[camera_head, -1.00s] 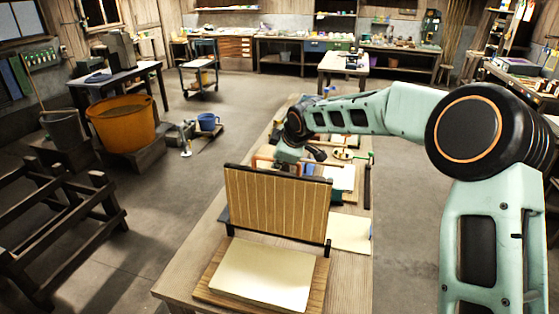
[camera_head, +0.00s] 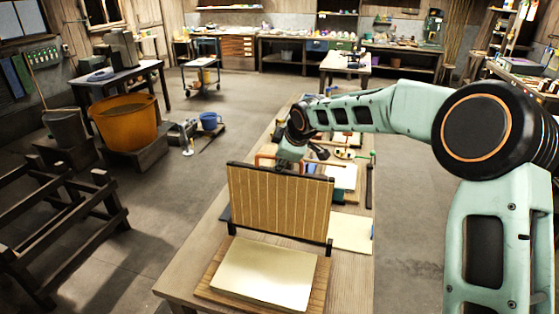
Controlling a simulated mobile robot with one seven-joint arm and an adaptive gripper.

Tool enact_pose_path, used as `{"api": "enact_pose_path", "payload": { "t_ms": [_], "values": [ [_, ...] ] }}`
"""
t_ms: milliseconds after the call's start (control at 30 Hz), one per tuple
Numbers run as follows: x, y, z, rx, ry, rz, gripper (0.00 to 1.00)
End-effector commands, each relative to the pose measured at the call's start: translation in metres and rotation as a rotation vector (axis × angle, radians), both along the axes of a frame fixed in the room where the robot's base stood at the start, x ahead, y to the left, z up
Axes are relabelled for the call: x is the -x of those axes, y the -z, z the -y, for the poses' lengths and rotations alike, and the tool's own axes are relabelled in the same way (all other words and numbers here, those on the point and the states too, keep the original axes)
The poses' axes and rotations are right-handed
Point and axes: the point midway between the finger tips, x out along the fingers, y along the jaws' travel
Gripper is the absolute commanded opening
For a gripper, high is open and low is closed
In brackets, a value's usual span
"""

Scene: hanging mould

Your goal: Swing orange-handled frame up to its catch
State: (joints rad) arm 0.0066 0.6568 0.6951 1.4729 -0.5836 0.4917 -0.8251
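A slatted tan panel in a dark frame (camera_head: 280,203) stands upright, close to vertical, on the workbench. Just behind its top edge, thin orange bars (camera_head: 265,157) show, which look like the orange handle; their lower part is hidden by the panel, so I cannot tell what they join to. My arm reaches in from the right, and its wrist end is just behind the panel's top edge, beside the orange bars. My gripper's fingers are hidden behind the panel. I cannot make out the catch.
A cream slab (camera_head: 263,273) lies on a wooden board in front of the panel. A pale sheet (camera_head: 351,232) lies to its right. Small tools and trays crowd the bench (camera_head: 190,278) behind it. An orange tub (camera_head: 126,124) stands on the left, with open floor between.

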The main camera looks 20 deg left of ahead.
Motion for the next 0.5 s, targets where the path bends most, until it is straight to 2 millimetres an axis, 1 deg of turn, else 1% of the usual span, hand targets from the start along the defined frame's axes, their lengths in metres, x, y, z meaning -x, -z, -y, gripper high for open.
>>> {"api": "enact_pose_path", "payload": {
  "t_ms": [167, 400, 500],
  "values": [
    [0.013, -0.024, 0.012, -0.001, 0.003, 0.004, 0.29],
    [0.038, -0.061, 0.031, 0.001, 0.004, 0.003, 0.29],
    [0.046, -0.073, 0.036, 0.001, 0.002, 0.004, 0.29]
  ]
}}
